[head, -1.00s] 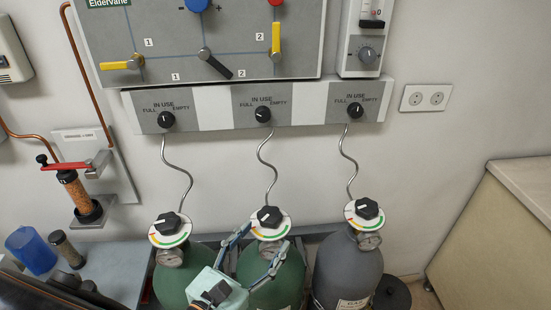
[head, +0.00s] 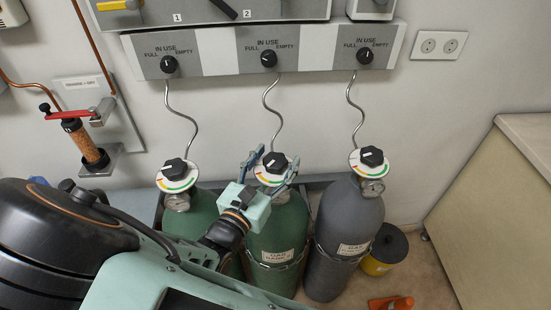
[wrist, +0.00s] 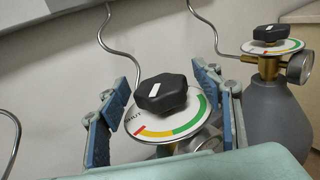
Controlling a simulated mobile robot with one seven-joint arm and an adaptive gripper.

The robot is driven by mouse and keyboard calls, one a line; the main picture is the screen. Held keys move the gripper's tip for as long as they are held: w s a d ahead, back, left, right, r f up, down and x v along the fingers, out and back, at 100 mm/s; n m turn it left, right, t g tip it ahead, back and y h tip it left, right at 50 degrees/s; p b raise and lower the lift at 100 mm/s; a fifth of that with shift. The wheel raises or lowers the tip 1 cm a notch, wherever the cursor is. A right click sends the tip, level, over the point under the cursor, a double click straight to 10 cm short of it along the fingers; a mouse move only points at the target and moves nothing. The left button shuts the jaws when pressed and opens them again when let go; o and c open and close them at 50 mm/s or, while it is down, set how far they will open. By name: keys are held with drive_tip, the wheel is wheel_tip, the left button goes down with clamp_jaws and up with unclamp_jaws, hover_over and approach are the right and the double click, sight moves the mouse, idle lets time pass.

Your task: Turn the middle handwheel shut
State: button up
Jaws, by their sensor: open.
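The middle handwheel (head: 275,162) is a black lobed knob with a white mark, above a white dial (head: 268,179) with red, yellow and green bands. It tops the middle green cylinder (head: 280,235). My gripper (head: 267,172) is open, with one finger on each side of the handwheel. In the wrist view, the handwheel (wrist: 162,94) sits between the blue finger pads (wrist: 163,105), with gaps on both sides and no contact visible. The wheel's white mark points up and slightly right in the wrist view. The dial's lettering is only partly readable.
The left handwheel (head: 175,170) on a green cylinder and the right handwheel (head: 371,156) on a grey cylinder (head: 340,225) stand close on either side. Thin hoses rise to a panel (head: 262,50) with three knobs. An orange cone (head: 390,303) lies on the floor at right.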

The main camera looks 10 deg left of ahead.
drive_tip(key=shift+w, duration=0.1)
drive_tip(key=c, duration=1.2)
drive_tip(key=shift+h, duration=0.3)
drive_tip(key=shift+m+g+h+p, duration=0.8)
drive_tip(key=shift+m+h, duration=0.5)
drive_tip(key=shift+h, duration=0.3)
drive_tip(key=shift+m+g+h, duration=1.8)
drive_tip(key=shift+h, duration=0.4)
drive_tip(key=o, duration=1.2)
